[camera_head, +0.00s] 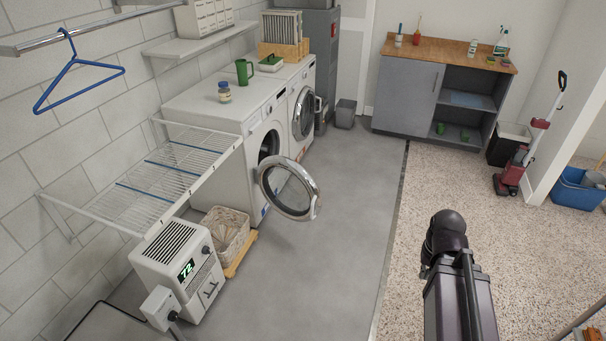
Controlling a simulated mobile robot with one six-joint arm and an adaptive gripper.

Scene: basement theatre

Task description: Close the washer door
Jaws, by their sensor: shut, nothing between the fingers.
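The white washer (245,165) stands against the left wall in a row with another front-loading machine. Its round door (312,188), a chrome ring around dark glass, is swung wide open toward the room. The door hangs out over the grey floor, and its handle is on the right side of the ring. The dark drum opening (269,146) shows behind it. A dark part of my own arm rises at the bottom right, well apart from the washer door. My gripper is not in view.
A wire drying rack (165,175) juts from the wall left of the washer. Below are a wicker basket (226,230) and a white dehumidifier (180,262) reading 72. The second machine's door (303,112) looks shut. The grey floor (330,250) right of the open door is clear.

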